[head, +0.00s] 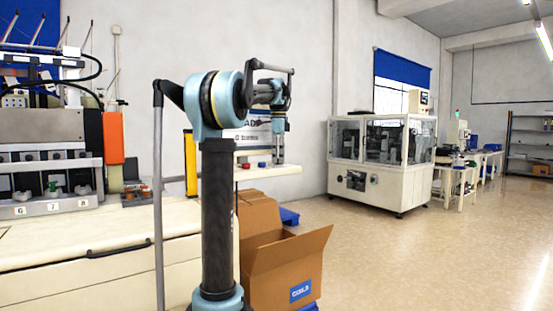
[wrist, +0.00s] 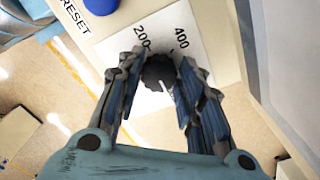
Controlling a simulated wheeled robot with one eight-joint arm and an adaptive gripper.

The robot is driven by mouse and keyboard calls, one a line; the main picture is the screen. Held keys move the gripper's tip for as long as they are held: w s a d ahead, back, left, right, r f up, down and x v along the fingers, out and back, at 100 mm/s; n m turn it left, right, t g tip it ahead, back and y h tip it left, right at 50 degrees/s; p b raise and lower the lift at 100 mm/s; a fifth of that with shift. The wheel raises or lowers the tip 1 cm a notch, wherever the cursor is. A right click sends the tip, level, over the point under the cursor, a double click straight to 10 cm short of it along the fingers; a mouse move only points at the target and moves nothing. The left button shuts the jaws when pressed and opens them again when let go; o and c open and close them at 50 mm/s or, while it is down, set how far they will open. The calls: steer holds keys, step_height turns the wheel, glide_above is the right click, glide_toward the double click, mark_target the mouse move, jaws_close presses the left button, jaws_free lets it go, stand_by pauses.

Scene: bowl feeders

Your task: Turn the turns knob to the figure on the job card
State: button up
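The black turns knob (wrist: 158,71) with a white pointer line sits on a white dial plate (wrist: 194,22) in the wrist view. The figures 200 and 400 show above it; other figures are hidden. The pointer runs down and slightly right in the picture, away from both figures. My gripper (wrist: 161,66) has one finger on each side of the knob, and the knob fills the gap between the fingertips. In the head view my gripper (head: 279,154) is down at the far end of a pale shelf. I cannot make out a job card.
A blue button (wrist: 101,4) and the word RESET lie left of the dial. An open cardboard box (head: 265,275) is below. Floor to the right is clear.

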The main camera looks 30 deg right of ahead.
steer(key=c, duration=0.3)
steer(key=shift+n, duration=0.3)
steer(key=n, duration=0.3)
steer(key=shift+n, duration=0.4)
steer(key=n, duration=0.3)
steer(key=shift+w+n, duration=0.1)
steer(key=shift+n, duration=0.2)
steer(key=n, duration=0.3)
steer(key=shift+n, duration=0.3)
steer(key=n, duration=1.2)
